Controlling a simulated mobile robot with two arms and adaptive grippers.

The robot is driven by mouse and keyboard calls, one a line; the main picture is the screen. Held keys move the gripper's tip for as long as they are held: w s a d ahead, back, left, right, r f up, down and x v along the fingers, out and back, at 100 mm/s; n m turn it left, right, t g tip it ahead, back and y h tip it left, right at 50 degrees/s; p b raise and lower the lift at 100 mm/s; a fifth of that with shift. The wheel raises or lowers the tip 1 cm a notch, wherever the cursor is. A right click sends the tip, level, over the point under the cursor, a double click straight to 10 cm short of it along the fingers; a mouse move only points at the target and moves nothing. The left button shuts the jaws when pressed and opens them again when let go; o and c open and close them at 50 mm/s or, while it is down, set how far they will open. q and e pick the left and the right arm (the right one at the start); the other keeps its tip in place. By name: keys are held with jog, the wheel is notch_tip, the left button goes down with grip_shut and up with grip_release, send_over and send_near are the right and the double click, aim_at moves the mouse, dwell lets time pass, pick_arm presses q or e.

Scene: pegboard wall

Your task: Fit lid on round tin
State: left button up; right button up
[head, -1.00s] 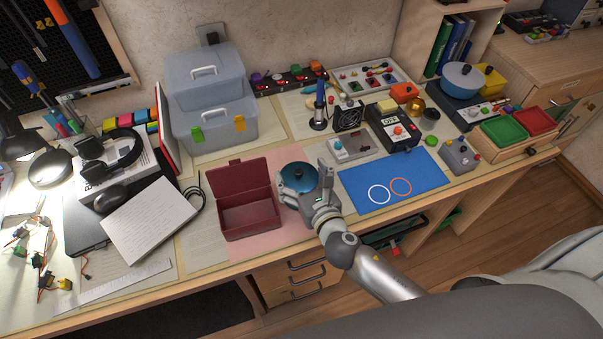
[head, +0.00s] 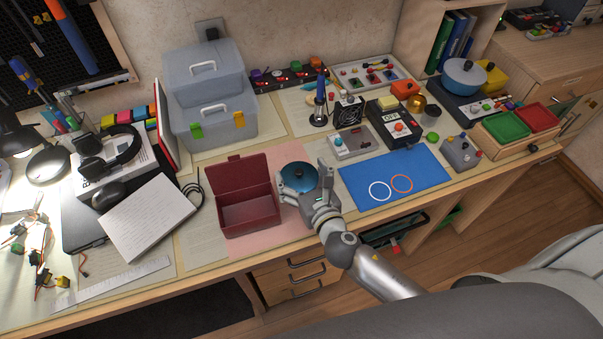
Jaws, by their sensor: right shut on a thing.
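A round blue lid (head: 298,177) with a small knob shows just right of the open dark red box, over the pink mat (head: 275,162). My right gripper (head: 314,188) is at the lid's right edge, shut on it. The lid looks about level. The round tin's body is not clearly visible; the lid and my gripper cover that spot, so I cannot tell whether the lid is seated on it. My left gripper is not in view.
The open red box (head: 245,208) stands close to the left of the lid. A blue mat (head: 394,180) with two rings lies to the right. Behind are a grey switch box (head: 352,143) and a fan (head: 348,112). The desk's front edge is near my arm.

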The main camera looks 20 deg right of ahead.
jog(key=shift+f+b, duration=0.4)
jog(key=shift+f, duration=0.2)
jog(key=o, duration=0.7)
jog(key=v, duration=1.2)
